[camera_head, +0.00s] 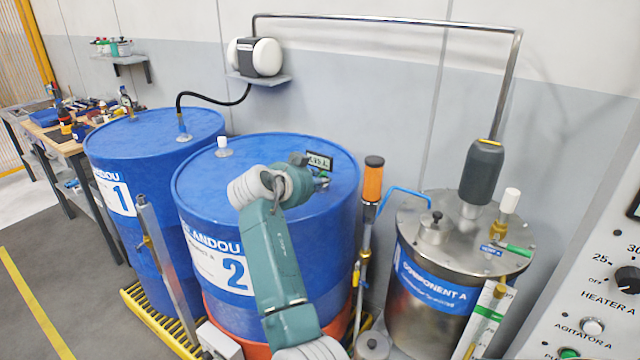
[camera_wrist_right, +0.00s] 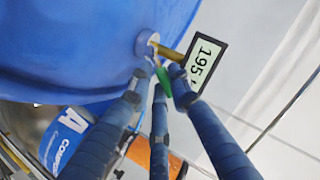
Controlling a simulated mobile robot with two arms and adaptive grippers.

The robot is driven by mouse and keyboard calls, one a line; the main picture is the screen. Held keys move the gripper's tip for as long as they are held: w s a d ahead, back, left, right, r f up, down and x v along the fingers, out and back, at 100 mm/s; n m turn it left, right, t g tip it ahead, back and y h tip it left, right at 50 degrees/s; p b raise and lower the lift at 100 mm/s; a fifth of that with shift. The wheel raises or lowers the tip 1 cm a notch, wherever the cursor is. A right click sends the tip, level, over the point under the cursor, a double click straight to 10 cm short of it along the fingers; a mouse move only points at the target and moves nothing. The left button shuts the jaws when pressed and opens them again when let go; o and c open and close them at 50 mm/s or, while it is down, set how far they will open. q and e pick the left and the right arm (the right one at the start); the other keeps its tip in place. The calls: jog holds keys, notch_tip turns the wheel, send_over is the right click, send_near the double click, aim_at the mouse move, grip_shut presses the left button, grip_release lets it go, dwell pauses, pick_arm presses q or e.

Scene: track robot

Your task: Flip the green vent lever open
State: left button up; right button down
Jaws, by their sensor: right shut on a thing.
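My right arm reaches over blue drum 2 (camera_head: 235,167). Its gripper (camera_head: 318,180) is beside a small display on the drum's top. In the right wrist view the fingers of the right gripper (camera_wrist_right: 160,88) are closed around a small green lever (camera_wrist_right: 164,78). The lever sits by a brass fitting (camera_wrist_right: 170,54) on the blue drum, next to the display (camera_wrist_right: 206,62). In the head view the arm hides this lever. My left gripper is not in view.
Blue drum 1 (camera_head: 150,125) stands left of drum 2. An orange-handled tool (camera_head: 372,185) stands between drum 2 and the steel tank (camera_head: 430,290). A control panel (camera_head: 600,300) is at the right. A metal pipe (camera_head: 390,20) runs overhead along the wall.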

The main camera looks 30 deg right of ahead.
jog(key=shift+w+a+r+n+g+h, duration=0.1)
jog(key=shift+w+r+n+g+h, duration=0.15)
jog(key=shift+n+g, duration=0.3)
jog(key=shift+w+a+r+n+g+h, duration=0.1)
jog(key=shift+w+n+g, duration=0.25)
jog(key=shift+n, duration=0.3)
jog(key=shift+w+a+r+n+g+h+b, duration=0.15)
jog(key=shift+w+n+g+h+b, duration=0.15)
jog(key=shift+n+g+b, duration=0.3)
jog(key=shift+w+a+n+g+h+b, duration=0.15)
jog(key=shift+w+n+g+b, duration=0.2)
jog(key=shift+n+b, duration=0.3)
jog(key=c, duration=1.9)
grip_release()
jog(key=shift+o, duration=0.2)
jog(key=shift+a+r, duration=0.1)
jog(key=v, duration=1.2)
